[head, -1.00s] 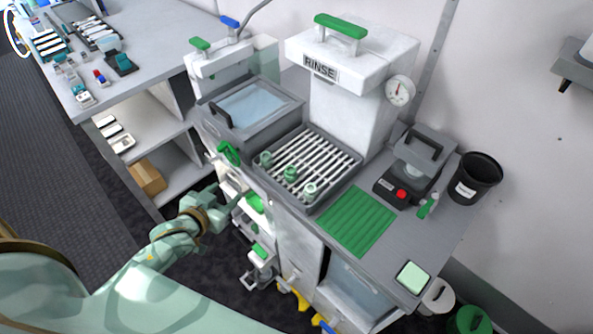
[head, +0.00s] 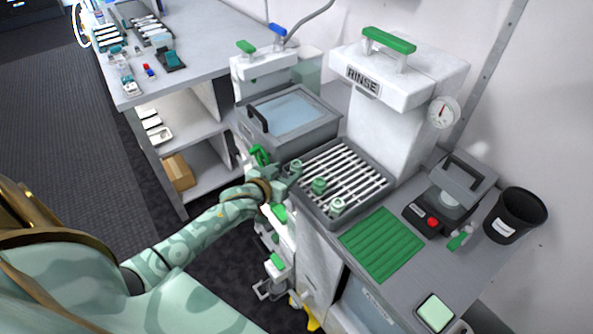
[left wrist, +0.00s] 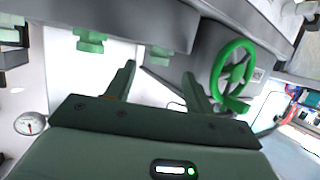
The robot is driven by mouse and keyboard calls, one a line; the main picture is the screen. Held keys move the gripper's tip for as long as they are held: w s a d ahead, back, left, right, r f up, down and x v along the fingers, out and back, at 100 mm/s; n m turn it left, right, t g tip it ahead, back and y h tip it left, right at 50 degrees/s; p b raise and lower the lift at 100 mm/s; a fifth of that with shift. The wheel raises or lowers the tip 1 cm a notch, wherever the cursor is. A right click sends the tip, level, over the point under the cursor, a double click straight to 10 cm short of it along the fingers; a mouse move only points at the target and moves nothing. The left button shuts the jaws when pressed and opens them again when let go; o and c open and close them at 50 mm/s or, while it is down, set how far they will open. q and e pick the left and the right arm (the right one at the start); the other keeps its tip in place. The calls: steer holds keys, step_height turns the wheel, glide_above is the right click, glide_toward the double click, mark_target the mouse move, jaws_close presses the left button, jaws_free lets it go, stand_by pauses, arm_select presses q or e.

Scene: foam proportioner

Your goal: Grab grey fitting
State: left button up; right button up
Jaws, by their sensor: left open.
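I cannot tell which the task calls grey. My left gripper (head: 286,180) is at the rack's left edge, close to the left fitting; contact cannot be told. In the left wrist view its two dark fingers (left wrist: 157,85) are spread with nothing between them. No fitting on the rack can be made out in that view. My right gripper is not in view.
The slatted rack (head: 378,190) sits in a grey bench beside a lidded basin (head: 290,112) and the white rinse tower (head: 385,115). A green mat (head: 381,244) lies in front. A green handwheel (left wrist: 232,68) is right of the fingers in the wrist view.

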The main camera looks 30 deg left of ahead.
mark_target(295, 165)
arm_select(q)
steer(key=b+x, duration=0.1)
steer(key=x, duration=0.3)
steer(key=shift+w+d, duration=0.15)
steer(key=shift+w, duration=0.25)
steer(key=shift+r, duration=0.1)
steer(key=c, duration=1)
steer(key=shift+c, duration=0.2)
